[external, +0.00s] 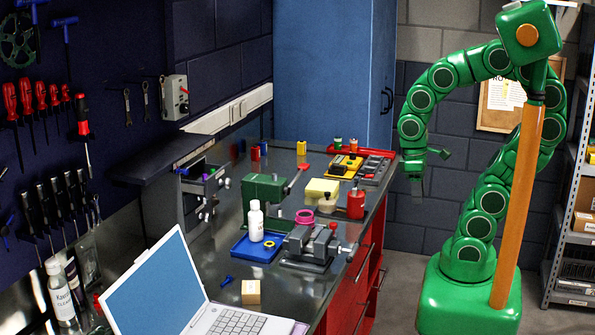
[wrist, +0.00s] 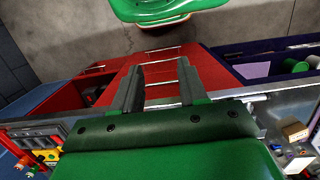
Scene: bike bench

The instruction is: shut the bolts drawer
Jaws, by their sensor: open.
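My gripper (external: 418,186) hangs at the right end of the bench, beside the red drawer cabinet (external: 352,292). In the wrist view my gripper (wrist: 160,78) is open, with two dark fingers apart and nothing held. Red drawer fronts (wrist: 160,59) with silver bar handles show beyond and between the fingers; contact cannot be told. A dark opening (wrist: 95,88) shows at the left of the red fronts. A small grey drawer unit (external: 192,212) stands at the back of the bench, with small parts at its front. No drawer label is readable, so I cannot tell which is the bolts drawer.
The bench top (external: 262,307) holds a vise (external: 308,245), a blue tray (external: 240,250), a white bottle (external: 256,222) and a laptop (external: 160,292). A blue cabinet (external: 322,70) stands behind, shelving (external: 570,240) at the right. Floor beside the bench is clear.

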